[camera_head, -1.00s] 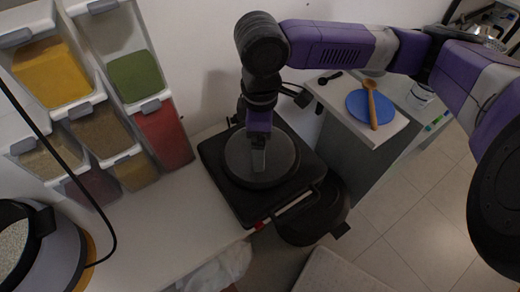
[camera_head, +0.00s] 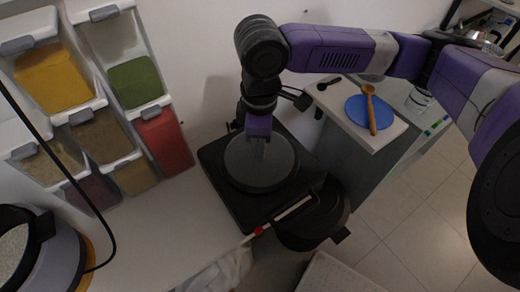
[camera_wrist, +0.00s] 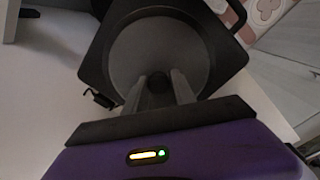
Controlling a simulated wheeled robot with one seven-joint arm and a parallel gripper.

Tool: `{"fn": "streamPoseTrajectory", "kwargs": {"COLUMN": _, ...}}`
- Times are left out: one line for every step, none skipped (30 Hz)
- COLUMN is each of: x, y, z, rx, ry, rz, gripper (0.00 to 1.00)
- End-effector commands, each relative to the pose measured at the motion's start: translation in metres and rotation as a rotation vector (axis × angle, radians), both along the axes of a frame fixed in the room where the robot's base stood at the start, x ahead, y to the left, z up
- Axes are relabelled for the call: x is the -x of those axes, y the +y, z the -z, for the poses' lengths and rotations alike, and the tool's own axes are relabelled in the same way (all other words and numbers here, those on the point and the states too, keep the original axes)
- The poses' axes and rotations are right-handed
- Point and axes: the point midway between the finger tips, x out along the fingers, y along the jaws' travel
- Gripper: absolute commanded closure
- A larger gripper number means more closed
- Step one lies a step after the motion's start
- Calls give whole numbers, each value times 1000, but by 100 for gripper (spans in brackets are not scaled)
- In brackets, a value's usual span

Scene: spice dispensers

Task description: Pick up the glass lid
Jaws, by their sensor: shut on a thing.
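The glass lid (camera_head: 250,178) is a round, grey, see-through disc over the black square appliance at the centre of the head view. It also shows as a wide grey disc in the wrist view (camera_wrist: 150,50). My gripper (camera_head: 263,148) points down at the lid's middle. In the wrist view my two grey fingers (camera_wrist: 158,82) are closed on the lid's dark knob (camera_wrist: 158,84). I cannot tell whether the lid rests on the appliance or is slightly raised.
The black appliance (camera_head: 243,212) sits on a white counter (camera_head: 150,235). Spice dispensers (camera_head: 160,140) stand at left. A dark round pan (camera_head: 318,222) is at the appliance's front right. A side cabinet holds a blue plate (camera_head: 356,112) and wooden spoon (camera_head: 371,106).

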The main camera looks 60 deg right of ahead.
Motion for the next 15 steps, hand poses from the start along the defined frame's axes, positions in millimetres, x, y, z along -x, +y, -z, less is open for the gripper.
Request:
{"fn": "streamPoseTrajectory", "kwargs": {"x": 2, "y": 0, "z": 9, "rx": -1, "ry": 13, "rz": 3, "gripper": 100}}
{"fn": "streamPoseTrajectory", "kwargs": {"x": 2, "y": 0, "z": 9, "rx": 0, "ry": 13, "rz": 3, "gripper": 100}}
{"fn": "streamPoseTrajectory", "kwargs": {"x": 2, "y": 0, "z": 7, "rx": -1, "ry": 13, "rz": 3, "gripper": 100}}
{"fn": "streamPoseTrajectory", "kwargs": {"x": 2, "y": 0, "z": 6, "rx": -1, "ry": 13, "rz": 3, "gripper": 100}}
{"fn": "streamPoseTrajectory", "kwargs": {"x": 2, "y": 0, "z": 4, "rx": 0, "ry": 13, "rz": 3, "gripper": 100}}
{"fn": "streamPoseTrajectory", "kwargs": {"x": 2, "y": 0, "z": 1, "rx": 0, "ry": 13, "rz": 2, "gripper": 100}}
{"fn": "streamPoseTrajectory", "kwargs": {"x": 2, "y": 0, "z": -1, "rx": 0, "ry": 13, "rz": 2, "gripper": 100}}
{"fn": "streamPoseTrajectory", "kwargs": {"x": 2, "y": 1, "z": -5, "rx": 0, "ry": 12, "rz": 1, "gripper": 100}}
{"fn": "streamPoseTrajectory", "kwargs": {"x": 2, "y": 1, "z": -11, "rx": 0, "ry": 12, "rz": 1, "gripper": 100}}
{"fn": "streamPoseTrajectory", "kwargs": {"x": 2, "y": 0, "z": -16, "rx": 1, "ry": 11, "rz": 1, "gripper": 100}}
{"fn": "streamPoseTrajectory", "kwargs": {"x": 2, "y": 0, "z": -21, "rx": 2, "ry": 10, "rz": 0, "gripper": 100}}
{"fn": "streamPoseTrajectory", "kwargs": {"x": 1, "y": 0, "z": -29, "rx": 1, "ry": 8, "rz": 0, "gripper": 100}}
{"fn": "streamPoseTrajectory", "kwargs": {"x": 1, "y": 0, "z": -36, "rx": 1, "ry": 8, "rz": 0, "gripper": 100}}
{"fn": "streamPoseTrajectory", "kwargs": {"x": 1, "y": 0, "z": -42, "rx": 1, "ry": 8, "rz": -1, "gripper": 100}}
{"fn": "streamPoseTrajectory", "kwargs": {"x": 1, "y": 1, "z": -52, "rx": 1, "ry": 6, "rz": -1, "gripper": 100}}
